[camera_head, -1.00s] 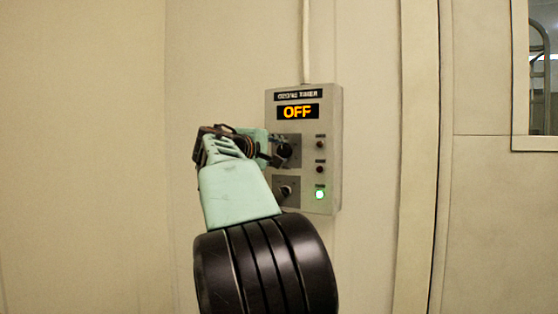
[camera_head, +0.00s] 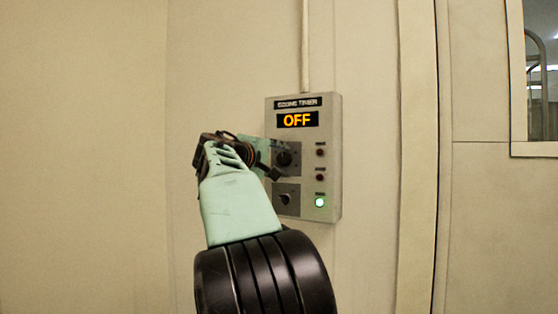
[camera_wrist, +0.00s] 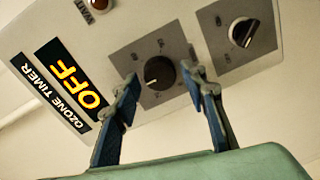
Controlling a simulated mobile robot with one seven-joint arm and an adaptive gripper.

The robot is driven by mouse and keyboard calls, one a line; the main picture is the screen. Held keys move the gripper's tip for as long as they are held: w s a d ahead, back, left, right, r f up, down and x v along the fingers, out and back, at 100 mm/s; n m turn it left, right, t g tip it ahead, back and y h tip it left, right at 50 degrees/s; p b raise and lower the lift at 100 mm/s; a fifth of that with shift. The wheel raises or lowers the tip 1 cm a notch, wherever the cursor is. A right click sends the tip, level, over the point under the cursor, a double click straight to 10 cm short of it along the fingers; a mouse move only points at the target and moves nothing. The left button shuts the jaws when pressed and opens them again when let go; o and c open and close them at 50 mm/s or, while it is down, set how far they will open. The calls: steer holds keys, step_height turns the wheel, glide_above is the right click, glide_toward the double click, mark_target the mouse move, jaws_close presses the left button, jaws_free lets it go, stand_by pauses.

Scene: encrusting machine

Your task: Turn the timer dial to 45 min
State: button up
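The timer dial (camera_head: 284,158) is a black round knob on a dark square plate, on the grey ozone timer box (camera_head: 331,120). The display (camera_head: 298,120) reads OFF in orange. In the wrist view the dial (camera_wrist: 160,71) shows a small white mark; the scale print around it is too small to read. My gripper (camera_wrist: 161,84) is open, its two blue-grey fingers apart, with the dial seen between their tips. No contact shows. In the head view my gripper (camera_head: 270,166) is just left of and slightly below the dial.
A second black knob (camera_head: 286,199) sits below the dial; in the wrist view this knob (camera_wrist: 242,32) lies beyond the right finger. A lit green lamp (camera_head: 320,202) and two dark red lamps line the box's right side. Bare wall lies to the left.

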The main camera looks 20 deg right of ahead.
steer(key=shift+o, duration=0.2)
steer(key=v, duration=1.2)
